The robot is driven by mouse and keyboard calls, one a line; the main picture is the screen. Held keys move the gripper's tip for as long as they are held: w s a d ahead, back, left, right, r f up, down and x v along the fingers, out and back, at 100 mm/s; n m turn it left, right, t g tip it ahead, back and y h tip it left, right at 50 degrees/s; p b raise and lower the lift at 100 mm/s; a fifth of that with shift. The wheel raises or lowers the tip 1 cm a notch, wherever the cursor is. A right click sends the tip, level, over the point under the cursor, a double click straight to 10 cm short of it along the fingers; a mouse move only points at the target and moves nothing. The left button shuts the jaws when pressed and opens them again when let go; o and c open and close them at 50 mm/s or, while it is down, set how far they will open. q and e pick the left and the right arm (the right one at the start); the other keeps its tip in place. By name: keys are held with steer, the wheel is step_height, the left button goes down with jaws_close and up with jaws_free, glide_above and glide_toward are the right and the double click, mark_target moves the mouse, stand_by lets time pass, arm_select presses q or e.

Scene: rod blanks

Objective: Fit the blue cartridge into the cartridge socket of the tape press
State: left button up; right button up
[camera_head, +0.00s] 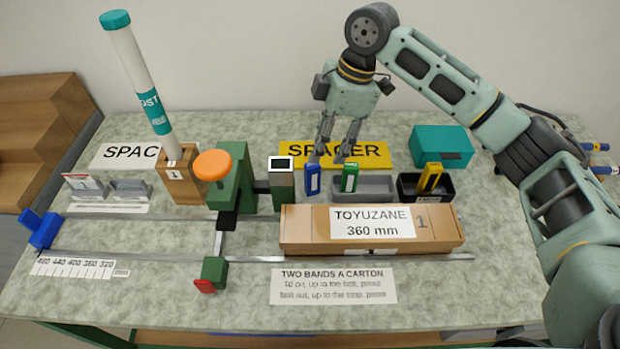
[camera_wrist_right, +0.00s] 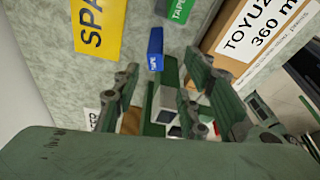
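The blue cartridge (camera_head: 312,179) stands upright, between the green-framed tape press (camera_head: 236,180) and the green cartridge (camera_head: 349,178). It also shows in the right wrist view (camera_wrist_right: 155,48), with a "TAPE" label. My right gripper (camera_head: 334,157) points down just above and behind the blue and green cartridges. Its fingers are spread, with nothing between them. In the right wrist view the blue cartridge lies beyond the fingertips (camera_wrist_right: 163,72), in line with the gap. The press has an orange knob (camera_head: 213,165). I cannot make out its cartridge socket. My left gripper is out of view.
A grey tray (camera_head: 376,184) and a black bin (camera_head: 408,192) with a yellow cartridge (camera_head: 431,177) stand to the right. A long carton (camera_head: 290,230) lies in front. A small display unit (camera_head: 281,165) stands left of the blue cartridge. A teal box (camera_head: 441,146) sits behind.

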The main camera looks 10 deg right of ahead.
mark_target(314, 166)
steer(key=x, duration=0.3)
steer(key=shift+w+f, duration=0.1)
steer(key=shift+w, duration=0.15)
steer(key=x, duration=0.5)
steer(key=shift+w+f, duration=0.2)
steer(key=shift+w, duration=0.05)
jaws_close()
